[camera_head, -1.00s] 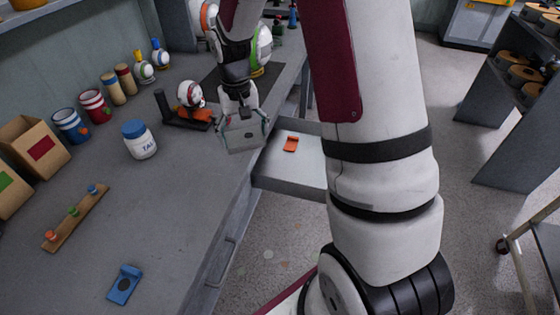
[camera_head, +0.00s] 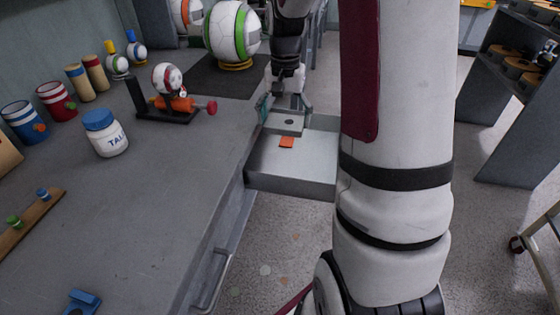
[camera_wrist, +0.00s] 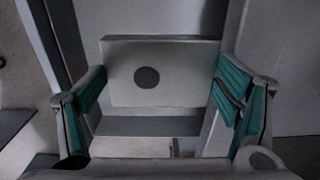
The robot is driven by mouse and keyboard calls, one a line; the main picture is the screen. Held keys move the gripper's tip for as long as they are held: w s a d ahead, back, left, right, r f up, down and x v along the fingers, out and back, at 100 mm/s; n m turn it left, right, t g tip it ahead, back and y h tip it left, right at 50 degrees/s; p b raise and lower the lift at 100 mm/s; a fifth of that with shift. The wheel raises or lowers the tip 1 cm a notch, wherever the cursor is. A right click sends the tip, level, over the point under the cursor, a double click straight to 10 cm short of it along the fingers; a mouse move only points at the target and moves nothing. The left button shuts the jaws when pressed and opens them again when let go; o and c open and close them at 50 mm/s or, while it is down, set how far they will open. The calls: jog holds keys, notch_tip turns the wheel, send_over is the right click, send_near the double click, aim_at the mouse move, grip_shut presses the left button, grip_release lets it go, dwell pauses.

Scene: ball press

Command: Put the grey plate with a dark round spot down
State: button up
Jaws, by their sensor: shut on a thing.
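The grey plate with a dark round spot (camera_head: 283,123) is held by my gripper (camera_head: 286,107) over the far part of an open drawer (camera_head: 290,185). In the wrist view, the plate (camera_wrist: 185,70) lies between the teal finger pads, its dark spot left of centre. My gripper (camera_wrist: 162,80) is shut on the plate's sides. An orange piece (camera_head: 286,142) shows in the drawer, just in front of the plate. I cannot tell whether the plate touches the drawer floor.
The bench (camera_head: 170,200) stands left of the drawer. On it are a black stand with a small ball press (camera_head: 168,110), a white jar with a blue lid (camera_head: 105,135), cans and a blue piece (camera_head: 82,302). The near part of the drawer is clear.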

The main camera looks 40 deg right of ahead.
aim_at(284, 168)
notch_tip(284, 168, down, 15)
jog(key=b, duration=0.3)
jog(key=shift+r, duration=0.15)
jog(key=shift+b, duration=0.35)
jog(key=o, duration=1.2)
